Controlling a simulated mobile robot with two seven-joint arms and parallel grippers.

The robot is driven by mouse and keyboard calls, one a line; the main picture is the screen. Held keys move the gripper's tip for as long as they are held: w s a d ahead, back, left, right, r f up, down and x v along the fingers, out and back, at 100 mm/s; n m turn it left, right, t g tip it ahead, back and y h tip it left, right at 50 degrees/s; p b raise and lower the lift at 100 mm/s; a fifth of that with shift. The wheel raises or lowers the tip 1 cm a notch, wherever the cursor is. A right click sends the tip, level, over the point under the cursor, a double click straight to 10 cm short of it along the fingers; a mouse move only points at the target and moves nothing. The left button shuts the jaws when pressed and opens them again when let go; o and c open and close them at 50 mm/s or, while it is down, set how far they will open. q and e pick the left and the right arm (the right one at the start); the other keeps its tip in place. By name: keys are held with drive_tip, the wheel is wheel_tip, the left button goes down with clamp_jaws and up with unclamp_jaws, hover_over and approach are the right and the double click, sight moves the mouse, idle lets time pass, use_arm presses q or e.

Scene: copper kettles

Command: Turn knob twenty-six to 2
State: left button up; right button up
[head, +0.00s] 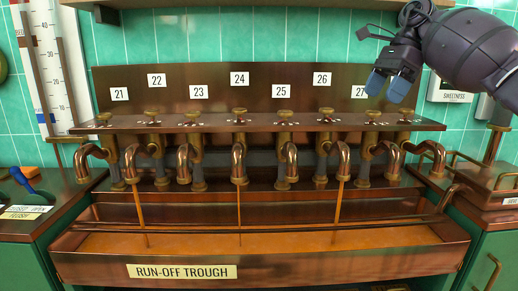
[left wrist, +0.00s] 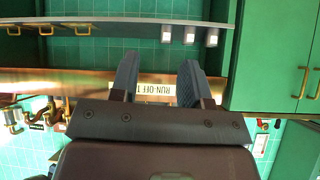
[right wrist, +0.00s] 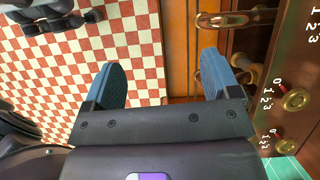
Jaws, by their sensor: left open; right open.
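Knob twenty-six (head: 326,113) is a brass knob on the copper shelf below the white label 26 (head: 321,79). Its setting is too small to read in the head view. A thin orange stream (head: 338,200) falls from the spout below it into the trough. My right gripper (head: 388,86) is open and empty, up and to the right of this knob, beside label 27. In the right wrist view, brass knobs (right wrist: 295,99) with dial numbers show at the right; I cannot tell which they are. My left gripper (left wrist: 157,80) is open and empty, outside the head view.
Similar knobs and curved copper spouts line the shelf on both sides. Orange streams also fall at the left and middle. The run-off trough (head: 110,266) lies below. A copper rack (head: 485,180) stands at the right, and a blue-handled thing (head: 24,180) at the left.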

drive_tip(key=s+a+f+m+g+y+p, duration=0.1)
drive_tip(key=a+f+y, duration=0.2)
drive_tip(key=a+f, duration=0.5)
drive_tip(key=s+a+f+m+y+p, duration=0.1)
drive_tip(key=a+f+y, duration=0.3)
drive_tip(key=f, duration=0.6)
drive_tip(key=s+a+f+m+t+y+p, duration=0.2)
drive_tip(key=s+a+f+m+t+y, duration=0.1)
drive_tip(key=s+a+f+m+y, duration=0.65)
use_arm(q)
wheel_tip(320, 180, up, 9)
drive_tip(key=t+p, duration=0.1)
drive_tip(key=p, duration=0.5)
drive_tip(key=shift+w+f, duration=0.15)
drive_tip(key=shift+w, duration=0.3)
use_arm(e)
drive_tip(key=s+d+f+n+t+h, duration=0.3)
drive_tip(key=s+d+f+n+h, duration=0.4)
drive_tip(key=s, duration=0.5)
drive_tip(key=s+d+f+n+t+h, duration=0.3)
drive_tip(key=s+d+f+n+h, duration=0.4)
drive_tip(key=s+n, duration=0.5)
drive_tip(key=s+d+f+n+t+h, duration=0.3)
drive_tip(key=s+d+f+n+h, duration=0.4)
drive_tip(key=s+n, duration=0.3)
drive_tip(key=s+f, duration=0.1)
drive_tip(key=s, duration=0.2)
drive_tip(key=shift+s, duration=0.35)
